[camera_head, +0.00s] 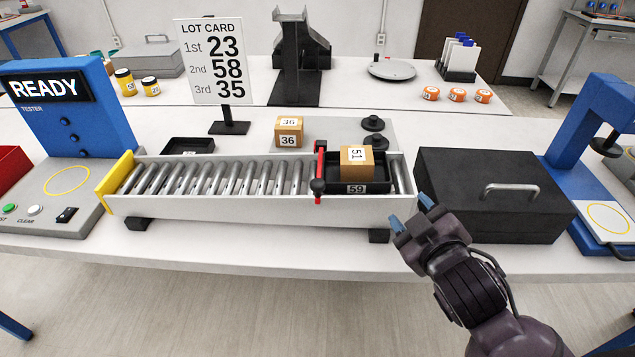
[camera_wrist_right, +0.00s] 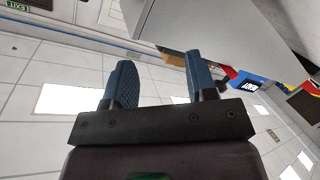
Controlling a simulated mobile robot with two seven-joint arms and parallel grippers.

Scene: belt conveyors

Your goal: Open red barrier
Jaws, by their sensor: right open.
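The red barrier (camera_head: 320,165) stands upright across the roller conveyor (camera_head: 220,207), near its right end. My right gripper (camera_head: 410,213) is open and empty, in front of the conveyor's right end and apart from the barrier. In the right wrist view its two blue fingers (camera_wrist_right: 158,85) are spread with nothing between them. My left gripper is not in view.
A yellow end plate (camera_head: 115,186) closes the conveyor's left end. A black case (camera_head: 490,195) with a handle stands right of the conveyor. A box marked 36 (camera_head: 289,131), a lot card (camera_head: 212,62) and an empty black tray (camera_head: 188,146) are behind it. The table's front strip is clear.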

